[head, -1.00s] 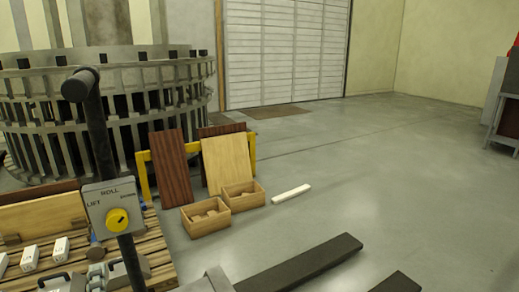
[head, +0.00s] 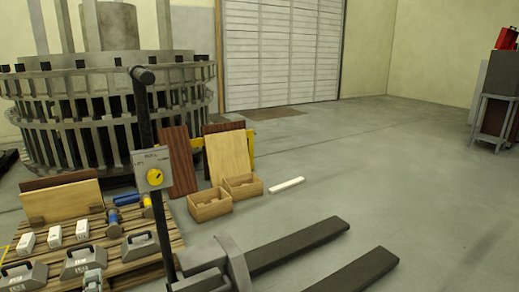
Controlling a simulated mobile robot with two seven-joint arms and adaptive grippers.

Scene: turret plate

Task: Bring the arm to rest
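Neither of my grippers shows in the head view, and I cannot make out an arm of mine. A dark upright post with a control box (head: 153,169) stands in the near left. The box has a yellow knob and faces me. Two dark forks (head: 298,245) lie low at the bottom, stretching toward the right, with a grey frame (head: 236,268) at their near end.
A wooden pallet (head: 135,262) at the lower left holds grey weights (head: 141,246), white blocks (head: 54,237) and boards (head: 62,200). Two wooden boxes (head: 210,208) and a white bar (head: 287,185) lie beyond. A slatted ring structure (head: 95,110) stands behind. The right floor is open.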

